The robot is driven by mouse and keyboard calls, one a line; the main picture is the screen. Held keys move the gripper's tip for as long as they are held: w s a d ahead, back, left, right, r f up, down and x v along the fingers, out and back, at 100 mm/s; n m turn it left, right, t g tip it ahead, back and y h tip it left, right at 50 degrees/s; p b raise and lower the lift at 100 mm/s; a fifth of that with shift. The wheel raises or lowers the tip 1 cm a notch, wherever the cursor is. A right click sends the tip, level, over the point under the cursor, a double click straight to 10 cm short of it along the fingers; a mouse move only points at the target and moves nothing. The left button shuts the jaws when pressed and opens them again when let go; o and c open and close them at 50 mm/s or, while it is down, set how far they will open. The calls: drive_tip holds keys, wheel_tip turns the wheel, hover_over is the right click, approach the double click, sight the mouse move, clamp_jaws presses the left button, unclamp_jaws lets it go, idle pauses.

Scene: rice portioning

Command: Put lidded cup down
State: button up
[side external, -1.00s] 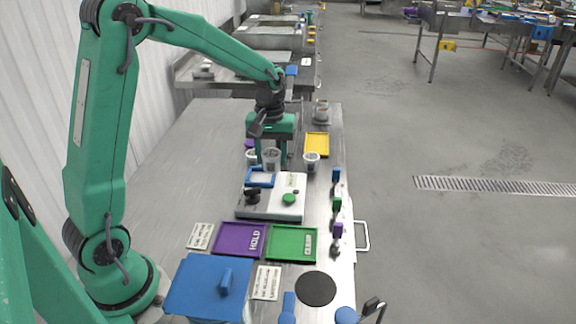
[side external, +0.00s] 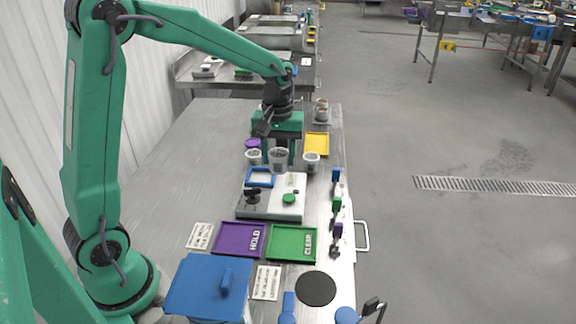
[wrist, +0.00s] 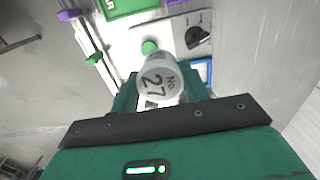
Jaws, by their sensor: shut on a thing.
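The lidded cup shows in the wrist view (wrist: 158,80) with a pale round lid marked "No. 27". My gripper (wrist: 160,92) is shut on it, with green fingers on both sides. In the side view the cup (side external: 279,161) is clear-walled, looks upright and hangs from or stands between the fingers of my gripper (side external: 279,152), behind the scale. I cannot tell whether its base touches the table.
Similar cups stand to the left (side external: 254,157) and right (side external: 311,162) of it. A yellow tray (side external: 317,144) lies behind to the right. Purple (side external: 239,241) and green (side external: 291,244) trays lie nearer.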

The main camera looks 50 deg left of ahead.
drive_tip(key=s+d+f, duration=0.2)
drive_tip(key=s+d, duration=1.2)
drive_tip(key=s, duration=0.3)
drive_tip(key=shift+s, duration=0.4)
drive_tip(key=shift+a+f, duration=0.1)
hover_over(251, 240)
wheel_tip(251, 240, down, 7)
drive_tip(key=shift+a+r, duration=0.1)
drive_tip(key=shift+f, duration=0.2)
drive_tip(key=shift+f, duration=1.85)
drive_tip(key=shift+f, duration=0.15)
